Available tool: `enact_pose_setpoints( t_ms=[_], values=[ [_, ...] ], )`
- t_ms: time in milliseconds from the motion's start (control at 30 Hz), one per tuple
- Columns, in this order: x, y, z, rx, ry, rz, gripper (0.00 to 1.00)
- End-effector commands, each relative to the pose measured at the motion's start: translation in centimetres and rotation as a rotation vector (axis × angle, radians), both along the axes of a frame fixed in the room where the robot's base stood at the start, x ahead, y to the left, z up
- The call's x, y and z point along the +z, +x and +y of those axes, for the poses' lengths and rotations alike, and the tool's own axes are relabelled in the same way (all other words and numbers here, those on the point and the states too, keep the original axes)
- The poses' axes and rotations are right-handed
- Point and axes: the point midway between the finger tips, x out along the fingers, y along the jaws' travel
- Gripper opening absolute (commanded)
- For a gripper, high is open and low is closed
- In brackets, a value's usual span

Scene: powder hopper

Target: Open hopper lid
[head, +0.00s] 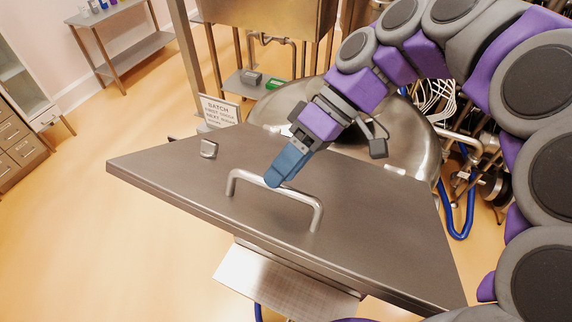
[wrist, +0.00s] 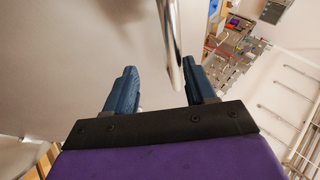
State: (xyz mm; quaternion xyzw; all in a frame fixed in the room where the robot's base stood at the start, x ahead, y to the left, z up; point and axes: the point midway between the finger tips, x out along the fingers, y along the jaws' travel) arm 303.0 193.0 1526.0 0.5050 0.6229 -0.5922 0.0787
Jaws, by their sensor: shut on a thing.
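The hopper lid (head: 370,215) is a broad, flat grey metal plate across the middle of the head view. A silver bar handle (head: 301,198) stands up from its face. My gripper (head: 277,179) has blue fingers and is shut on the handle's bar, left of its middle. In the wrist view, the handle (wrist: 172,45) runs down between the two fingers of my gripper (wrist: 160,88), with the lid surface (wrist: 70,50) filling the left side. The lid slants in the picture; I cannot tell its opening angle. My fingers hide part of the bar.
A sign (head: 219,111) and a rounded steel vessel (head: 424,150) stand behind. A perforated metal step (head: 285,285) lies below the lid. Blue hoses (head: 457,225) are at right. Left floor is clear.

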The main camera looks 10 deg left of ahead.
Motion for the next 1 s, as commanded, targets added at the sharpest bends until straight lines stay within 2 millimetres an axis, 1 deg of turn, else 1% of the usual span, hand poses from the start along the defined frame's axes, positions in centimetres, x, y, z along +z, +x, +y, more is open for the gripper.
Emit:
enact_pose_setpoints(
  t_ms=[467,600,767,1000],
  values=[
    [0.0,-0.2,0.0,-0.001,-0.001,-0.002,0.42],
    [0.3,0.1,-0.2,-0.002,0.000,-0.003,0.42],
    [1.5,0.9,-1.3,-0.001,0.001,-0.004,0.42],
    [4.5,2.8,-3.8,-0.004,0.003,-0.004,0.42]
  ],
)
